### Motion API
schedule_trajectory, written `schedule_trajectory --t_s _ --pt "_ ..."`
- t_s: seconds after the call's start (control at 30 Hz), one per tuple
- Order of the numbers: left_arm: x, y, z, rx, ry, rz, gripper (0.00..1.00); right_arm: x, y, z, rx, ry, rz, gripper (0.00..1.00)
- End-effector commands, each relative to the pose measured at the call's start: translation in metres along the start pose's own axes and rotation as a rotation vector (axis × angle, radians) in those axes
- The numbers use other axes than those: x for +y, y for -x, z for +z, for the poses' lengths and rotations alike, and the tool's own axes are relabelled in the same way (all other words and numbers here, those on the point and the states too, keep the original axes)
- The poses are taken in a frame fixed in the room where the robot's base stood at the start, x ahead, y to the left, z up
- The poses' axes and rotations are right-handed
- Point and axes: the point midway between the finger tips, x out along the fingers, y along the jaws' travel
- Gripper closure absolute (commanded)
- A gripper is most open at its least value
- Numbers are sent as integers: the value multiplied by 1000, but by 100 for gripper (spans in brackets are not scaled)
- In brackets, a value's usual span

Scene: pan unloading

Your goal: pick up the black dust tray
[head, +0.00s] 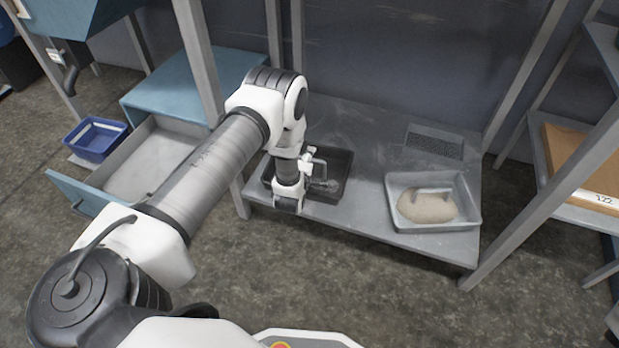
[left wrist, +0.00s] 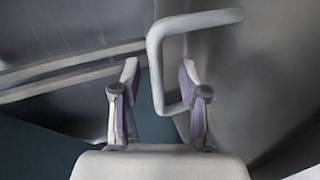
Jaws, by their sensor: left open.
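The black dust tray (head: 343,160) lies on the low grey shelf, left of its middle. My left arm covers its left part. My left gripper (head: 328,185) is over the tray and looks small and dark there. In the left wrist view my left gripper (left wrist: 158,85) is open. A pale bent handle (left wrist: 197,22) shows there, with its upright bar between the two fingers and nearer the right one. The fingers are not closed on it. The dark surfaces behind are too close to tell apart. My right gripper is not in view.
A grey tray with sand (head: 470,209) stands at the right of the shelf (head: 372,222), near a dark grate (head: 434,141). Shelf posts (head: 541,196) rise at the right. At the left are an open grey drawer (head: 150,163) and a blue bin (head: 96,139).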

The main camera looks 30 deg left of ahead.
Motion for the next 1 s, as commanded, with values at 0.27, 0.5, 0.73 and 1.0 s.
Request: schedule_trajectory --t_s 0.27,0.5,0.73,1.0 --pt "2 0 0 0 0 -1 85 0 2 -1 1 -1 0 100" --pt "1 0 0 0 -1 -1 100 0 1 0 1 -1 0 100" --pt "1 0 0 0 -2 -1 100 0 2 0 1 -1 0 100" --pt "22 7 -2 0 -1 -1 100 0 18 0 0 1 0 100"
